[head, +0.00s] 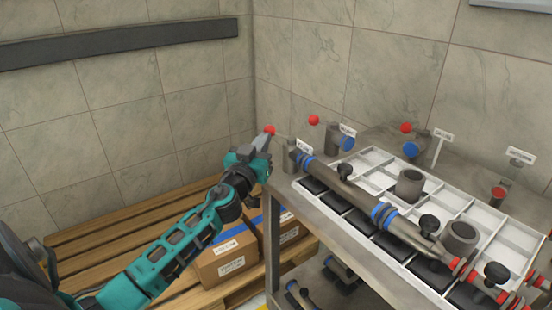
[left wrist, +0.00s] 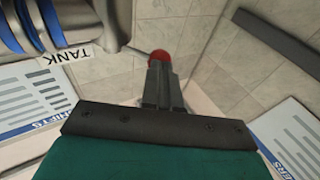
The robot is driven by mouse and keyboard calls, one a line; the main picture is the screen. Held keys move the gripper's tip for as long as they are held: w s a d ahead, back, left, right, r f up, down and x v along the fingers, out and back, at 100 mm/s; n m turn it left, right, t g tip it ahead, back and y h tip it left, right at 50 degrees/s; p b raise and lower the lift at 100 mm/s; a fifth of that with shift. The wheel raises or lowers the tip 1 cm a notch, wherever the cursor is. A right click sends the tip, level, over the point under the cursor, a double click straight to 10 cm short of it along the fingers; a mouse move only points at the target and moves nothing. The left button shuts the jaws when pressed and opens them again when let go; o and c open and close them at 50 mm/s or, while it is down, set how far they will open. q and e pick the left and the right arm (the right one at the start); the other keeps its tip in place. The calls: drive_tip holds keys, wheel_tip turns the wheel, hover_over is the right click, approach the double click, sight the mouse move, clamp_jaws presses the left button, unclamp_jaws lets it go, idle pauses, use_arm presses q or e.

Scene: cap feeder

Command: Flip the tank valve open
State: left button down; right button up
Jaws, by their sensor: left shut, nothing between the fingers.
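The tank valve's red ball knob (head: 269,130) shows at the back left corner of the cart, just past my left fingertips. In the left wrist view the red knob (left wrist: 159,57) sits right at the fingertips on a thin grey rod. I cannot tell whether they touch. A white label reading TANK (left wrist: 63,57) is beside the rod, near a grey pipe with blue bands (left wrist: 28,22). My left gripper (head: 262,142) is shut and empty, and its closed fingers also show in the left wrist view (left wrist: 159,80). My right gripper is out of view.
Other red knobs (head: 314,120) and blue knobs (head: 347,143) stand along the cart's back. A long pipe (head: 350,188) crosses the white compartment tray (head: 510,238). Cardboard boxes (head: 224,262) sit on a wooden pallet (head: 100,222) below my arm. Tiled walls are behind.

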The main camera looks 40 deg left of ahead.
use_arm(q)
drive_tip(key=shift+w+a+f+m+h, duration=0.1)
drive_tip(key=shift+a+m+h, duration=0.15)
drive_tip(key=shift+h, duration=0.15)
drive_tip(key=shift+w+a+m+h, duration=0.1)
drive_tip(key=shift+m+h, duration=0.15)
drive_tip(key=shift+h, duration=0.15)
drive_tip(key=shift+w+a+r+m+g+h+p, duration=0.15)
drive_tip(key=shift+w+a+m+h, duration=0.2)
drive_tip(key=shift+w+m+h, duration=1.05)
drive_tip(key=shift+w+a+m+g+h+p, duration=0.1)
drive_tip(key=shift+w+a+m+h, duration=0.4)
drive_tip(key=shift+h, duration=1.7)
drive_tip(key=shift+w+a+r+m+g+h+p, duration=0.2)
drive_tip(key=shift+w+m+h, duration=0.45)
drive_tip(key=shift+m+h, duration=0.85)
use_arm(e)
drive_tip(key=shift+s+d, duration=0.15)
use_arm(q)
drive_tip(key=shift+f+n+h, duration=0.1)
drive_tip(key=shift+n+h, duration=0.2)
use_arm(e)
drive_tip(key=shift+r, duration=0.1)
use_arm(q)
drive_tip(key=shift+a, duration=0.1)
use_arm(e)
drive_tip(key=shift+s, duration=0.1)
